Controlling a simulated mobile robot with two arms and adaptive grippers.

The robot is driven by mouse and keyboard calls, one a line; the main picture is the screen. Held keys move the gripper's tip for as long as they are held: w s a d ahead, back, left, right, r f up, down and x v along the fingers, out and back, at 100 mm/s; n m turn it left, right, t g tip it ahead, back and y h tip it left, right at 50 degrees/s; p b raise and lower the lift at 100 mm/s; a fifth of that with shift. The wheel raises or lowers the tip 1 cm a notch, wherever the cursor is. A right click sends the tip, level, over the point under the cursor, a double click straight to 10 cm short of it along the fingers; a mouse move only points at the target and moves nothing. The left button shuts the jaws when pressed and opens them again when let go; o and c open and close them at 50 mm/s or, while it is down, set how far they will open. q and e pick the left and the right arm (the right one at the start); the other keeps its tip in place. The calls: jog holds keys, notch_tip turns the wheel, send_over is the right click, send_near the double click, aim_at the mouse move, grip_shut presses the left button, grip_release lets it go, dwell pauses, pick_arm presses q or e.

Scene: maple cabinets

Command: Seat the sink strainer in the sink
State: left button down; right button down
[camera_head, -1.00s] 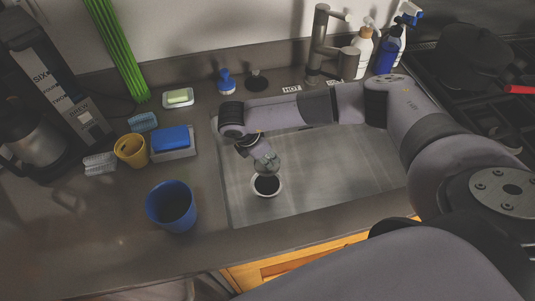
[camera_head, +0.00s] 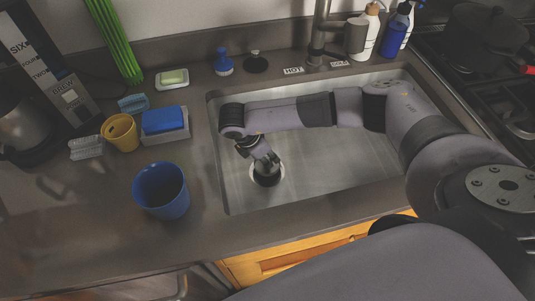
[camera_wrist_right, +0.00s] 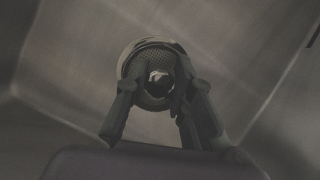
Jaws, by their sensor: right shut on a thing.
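The sink (camera_head: 345,165) is a metal basin set in the grey counter. Its drain (camera_head: 281,178) has a pale ring around a dark opening, near the left end of the basin floor. My right gripper (camera_head: 269,161) points down at the drain. In the right wrist view, its fingers (camera_wrist_right: 160,104) are closed on the sink strainer (camera_wrist_right: 153,57), a round mesh piece with a shiny centre. The strainer lines up with the drain, at or just above the opening; I cannot tell whether it touches. In the head view the gripper mostly hides it. My left gripper is out of view.
A blue cup (camera_head: 162,190) stands left of the sink. A yellow cup (camera_head: 121,132), a blue sponge in a holder (camera_head: 165,123) and a soap dish (camera_head: 172,79) are farther back. The faucet (camera_head: 320,40) and bottles (camera_head: 366,36) stand behind the sink. The basin's right floor is clear.

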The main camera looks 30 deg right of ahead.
jog(key=shift+f+b, duration=1)
jog(key=shift+f, duration=0.55)
jog(key=c, duration=1.3)
grip_release()
